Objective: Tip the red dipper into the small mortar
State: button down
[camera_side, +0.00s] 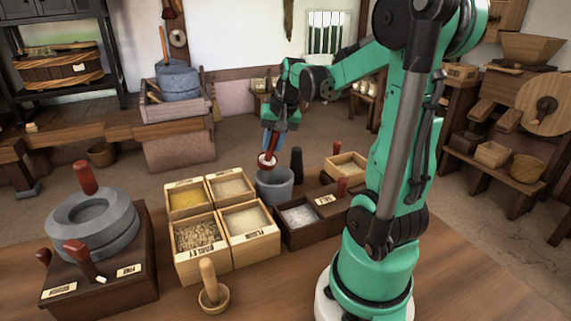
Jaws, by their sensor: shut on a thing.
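The red dipper (267,160) hangs below my gripper (271,138), which is shut on it. A pale round patch shows on the dipper's near side; whether that is its contents, I cannot tell. The dipper is over the left part of a grey round mortar (275,188), close to its rim, and looks tilted. Whether they touch is unclear. The mortar's inside is mostly hidden. A small wooden bowl with a pestle (212,290) stands at the table's front.
Several wooden boxes of grain and flour (203,265) stand left of the grey mortar. A dark salt box (302,236) is in front right, with a dark upright post (296,165) behind. A stone quern (92,222) stands at left.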

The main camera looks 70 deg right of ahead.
jog(key=s+f+t, duration=0.1)
jog(key=t+h, duration=0.1)
jog(key=t, duration=0.1)
jog(key=shift+s+a+f, duration=0.25)
jog(key=shift+s+f, duration=0.1)
jog(key=shift+s+a+f+t+h, duration=0.2)
jog(key=shift+s+f+t+h, duration=0.2)
jog(key=shift+t, duration=0.45)
jog(key=shift+s+a+f+t+h, duration=0.15)
jog(key=shift+s+f+t+h, duration=0.15)
jog(key=shift+t, duration=0.55)
jog(key=shift+s, duration=0.1)
jog(key=w+g, duration=0.1)
jog(key=r+g+y, duration=0.1)
jog(key=shift+w+d+r+g, duration=0.15)
jog(key=shift+w+d+g, duration=0.1)
jog(key=shift+w+g, duration=0.15)
jog(key=w+r+g+y, duration=0.1)
jog(key=g, duration=0.1)
jog(key=w+d+r+g, duration=0.1)
jog(key=g, duration=0.1)
jog(key=shift+r+g+y, duration=0.2)
jog(key=shift+g+y, duration=0.1)
jog(key=shift+y, duration=0.1)
jog(key=shift+w+d+r+g+y, duration=0.1)
jog(key=shift+w+r+g+y, duration=0.2)
jog(key=shift+g, duration=0.35)
jog(key=shift+w+d+r+g+y, duration=0.1)
jog(key=shift+w+r+g+y, duration=0.2)
jog(key=shift+g, duration=0.35)
